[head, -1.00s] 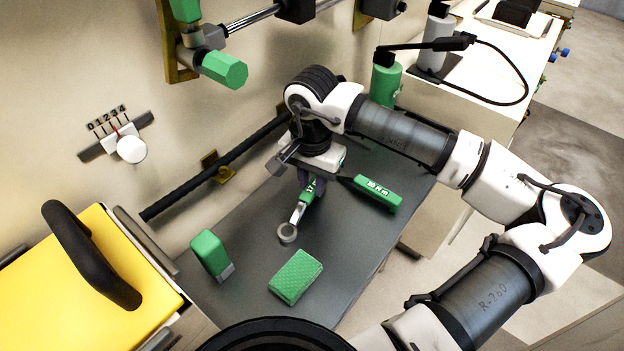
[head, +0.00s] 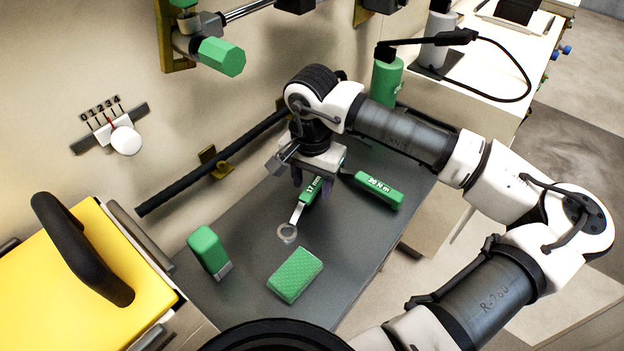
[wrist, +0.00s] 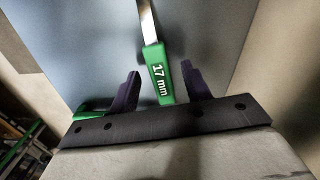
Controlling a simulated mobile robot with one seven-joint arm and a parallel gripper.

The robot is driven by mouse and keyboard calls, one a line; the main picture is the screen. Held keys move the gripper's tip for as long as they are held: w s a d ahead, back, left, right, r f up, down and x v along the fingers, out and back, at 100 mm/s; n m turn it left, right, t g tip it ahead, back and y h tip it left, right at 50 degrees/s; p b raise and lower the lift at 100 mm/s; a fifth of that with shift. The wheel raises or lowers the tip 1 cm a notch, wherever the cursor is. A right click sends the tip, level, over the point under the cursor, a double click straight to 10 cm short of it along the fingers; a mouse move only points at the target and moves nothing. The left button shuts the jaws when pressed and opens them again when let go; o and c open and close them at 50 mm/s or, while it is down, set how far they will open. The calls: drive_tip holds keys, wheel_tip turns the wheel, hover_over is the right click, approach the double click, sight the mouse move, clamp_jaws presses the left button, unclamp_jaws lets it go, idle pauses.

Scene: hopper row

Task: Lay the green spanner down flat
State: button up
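The green spanner, with a steel ring end (head: 287,233) and a green handle marked 17 mm (head: 312,189), appears to lie flat on the grey bench top (head: 235,292). In the wrist view its handle (wrist: 158,75) runs between my two dark fingers, with a gap on each side; the ring end is out of that view. My gripper (head: 312,187) is open, pointing down over the handle. The fingers (wrist: 160,70) stand apart and do not appear to touch it.
A green 20 N m tool (head: 378,190) lies close right of my gripper. A green textured block (head: 295,275) and an upright green block (head: 208,250) stand nearer. A black rail (head: 215,165) runs along the wall. A yellow case (head: 130,265) is at left.

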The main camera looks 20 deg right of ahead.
wheel_tip(320, 180, up, 14)
drive_tip(key=b, duration=0.1)
idle(0.5)
